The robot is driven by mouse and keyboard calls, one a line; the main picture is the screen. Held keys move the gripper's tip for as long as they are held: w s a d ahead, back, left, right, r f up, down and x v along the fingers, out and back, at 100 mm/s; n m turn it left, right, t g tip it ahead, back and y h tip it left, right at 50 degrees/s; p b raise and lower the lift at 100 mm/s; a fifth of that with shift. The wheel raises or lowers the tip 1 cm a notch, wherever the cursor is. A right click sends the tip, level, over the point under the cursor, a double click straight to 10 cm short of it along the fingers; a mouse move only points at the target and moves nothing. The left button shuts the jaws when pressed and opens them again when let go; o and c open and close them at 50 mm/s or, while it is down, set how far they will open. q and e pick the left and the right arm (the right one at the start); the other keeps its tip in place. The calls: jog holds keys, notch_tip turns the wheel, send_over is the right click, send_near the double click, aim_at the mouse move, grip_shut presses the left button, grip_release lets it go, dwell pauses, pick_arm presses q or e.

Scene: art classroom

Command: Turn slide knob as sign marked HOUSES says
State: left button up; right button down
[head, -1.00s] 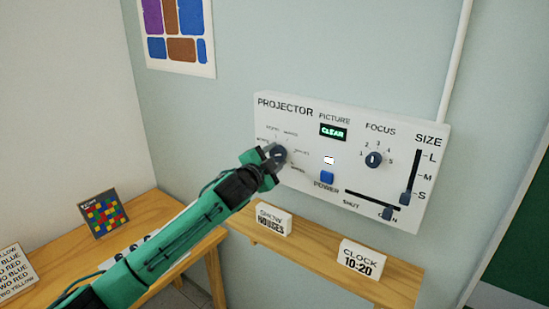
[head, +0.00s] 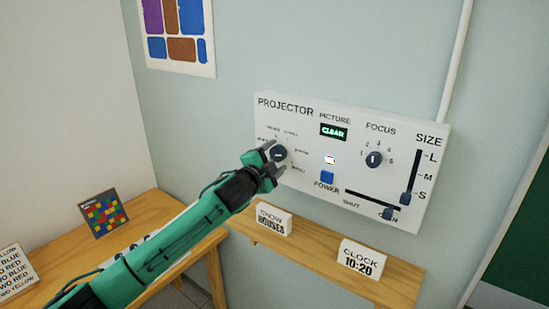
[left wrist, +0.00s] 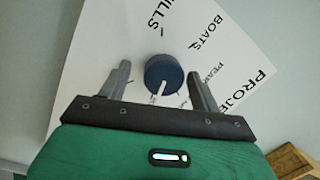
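The slide knob (head: 279,152) is a dark round dial at the left of the white projector panel (head: 300,190), with small labels around it. In the left wrist view the knob (left wrist: 164,72) has a white pointer line on its face, with BOATS, part of HILLS and other words nearby. My left gripper (head: 275,161) is open at the knob. In the left wrist view its fingers (left wrist: 159,70) stand either side of the knob, with gaps on both sides. The white sign (head: 273,218) on the shelf reads SHOW HOUSES. My right gripper is not in view.
The panel also has a lit CLEAR display (head: 333,131), a focus knob (head: 373,159), a blue power button (head: 327,177) and two sliders. A table (head: 150,205) is at left.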

pick_arm(q)
jog(key=shift+s+r, duration=0.1)
jog(key=shift+r, duration=0.05)
jog(key=b+v, duration=0.4)
jog(key=v, duration=0.9)
jog(key=shift+s+a, duration=0.2)
jog(key=shift+a, duration=0.05)
